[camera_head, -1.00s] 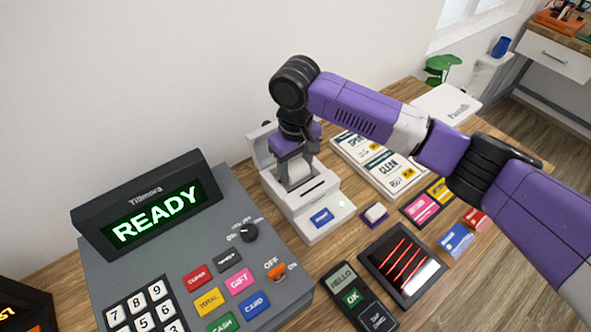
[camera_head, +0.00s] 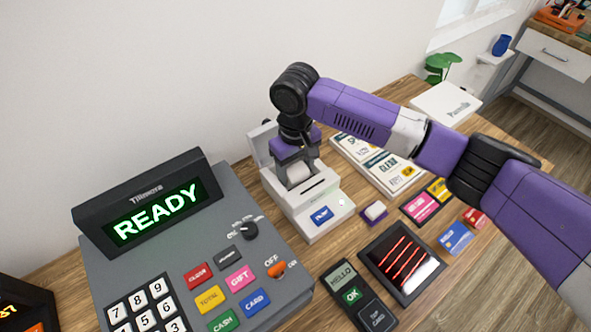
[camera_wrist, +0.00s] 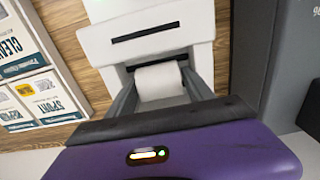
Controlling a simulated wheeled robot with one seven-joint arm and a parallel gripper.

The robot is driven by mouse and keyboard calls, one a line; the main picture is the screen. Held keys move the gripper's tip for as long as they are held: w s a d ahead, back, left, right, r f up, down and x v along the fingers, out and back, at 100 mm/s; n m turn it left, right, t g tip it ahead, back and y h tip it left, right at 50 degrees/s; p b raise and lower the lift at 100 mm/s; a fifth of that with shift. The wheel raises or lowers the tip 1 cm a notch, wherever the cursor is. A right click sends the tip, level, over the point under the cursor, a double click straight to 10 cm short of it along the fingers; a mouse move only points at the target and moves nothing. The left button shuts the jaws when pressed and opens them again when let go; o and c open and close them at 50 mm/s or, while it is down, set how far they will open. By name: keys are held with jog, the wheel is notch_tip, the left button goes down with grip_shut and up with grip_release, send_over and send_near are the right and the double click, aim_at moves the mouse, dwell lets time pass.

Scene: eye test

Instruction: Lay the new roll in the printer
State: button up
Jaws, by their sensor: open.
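The white receipt printer (camera_head: 312,208) stands on the counter with its lid tipped up at the back. It also shows in the wrist view (camera_wrist: 150,40), with two dark slots across its front part. The white paper roll (camera_wrist: 158,82) lies in the printer's open bay, partly hidden by my gripper; it shows in the head view too (camera_head: 299,173). My gripper (camera_wrist: 162,78) is open, pointing down into the bay, with one grey finger on each side of the roll. I cannot tell whether the fingers touch the roll.
A grey cash register (camera_head: 225,250) reading READY stands close to the printer's left. White card boxes (camera_head: 397,178) lie to its right. A small purple-and-white block (camera_head: 375,212), a scanner plate (camera_head: 402,262) and a card terminal (camera_head: 357,295) lie in front. The wall is behind.

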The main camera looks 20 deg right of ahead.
aim_at(296, 168)
notch_tip(296, 168, up, 12)
jog(key=b, duration=0.2)
dwell(0.6)
